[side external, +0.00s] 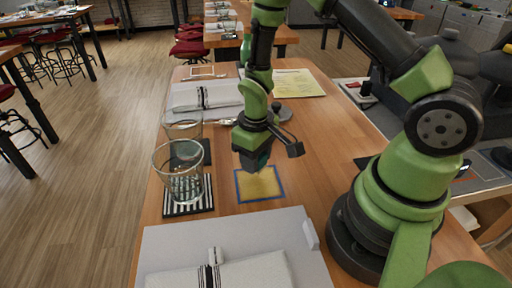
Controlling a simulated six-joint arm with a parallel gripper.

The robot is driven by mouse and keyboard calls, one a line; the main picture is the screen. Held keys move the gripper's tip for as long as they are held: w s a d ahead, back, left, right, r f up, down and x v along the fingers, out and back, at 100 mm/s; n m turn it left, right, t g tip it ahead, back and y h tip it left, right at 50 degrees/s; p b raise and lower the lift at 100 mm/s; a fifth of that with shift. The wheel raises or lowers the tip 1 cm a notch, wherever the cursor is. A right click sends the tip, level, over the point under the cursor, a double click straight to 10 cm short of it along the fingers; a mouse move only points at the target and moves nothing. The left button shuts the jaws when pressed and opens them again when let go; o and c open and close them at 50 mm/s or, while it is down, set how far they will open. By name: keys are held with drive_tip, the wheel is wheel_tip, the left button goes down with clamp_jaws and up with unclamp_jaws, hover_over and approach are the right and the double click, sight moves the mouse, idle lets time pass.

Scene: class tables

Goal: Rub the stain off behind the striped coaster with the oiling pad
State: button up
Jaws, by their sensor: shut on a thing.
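The striped coaster (203,207), black and white, lies on the wooden table at left of centre, with a clear glass (180,165) standing on it. My gripper (254,166) points down to the right of that glass, over the far part of a yellow square with a blue border (262,188). It is shut on what I take for the oiling pad; the fingers mostly hide it, and I cannot tell whether it touches the surface. I cannot make out a stain behind the striped coaster; the glasses cover part of that area.
A second glass (183,130) and a dark coaster (205,150) are behind the striped one. A folded white napkin (190,97) lies farther back, with a yellow sheet (298,83) to its right. A grey placemat (165,240) with a rolled napkin (245,272) fills the front.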

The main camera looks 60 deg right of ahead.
sight(239, 178)
drive_tip(key=shift+f, duration=1.65)
drive_tip(key=shift+w+a+r, duration=0.35)
drive_tip(key=shift+r, duration=0.05)
drive_tip(key=shift+c, duration=0.4)
drive_tip(key=shift+w+a+f, duration=0.4)
drive_tip(key=shift+w+a, duration=0.15)
drive_tip(key=shift+w+a+r, duration=0.15)
drive_tip(key=shift+w+a, duration=0.35)
drive_tip(key=shift+s+d, duration=1.25)
drive_tip(key=shift+s+d+r, duration=0.1)
drive_tip(key=shift+s+d, duration=0.05)
drive_tip(key=shift+d, duration=0.05)
drive_tip(key=shift+r, duration=4)
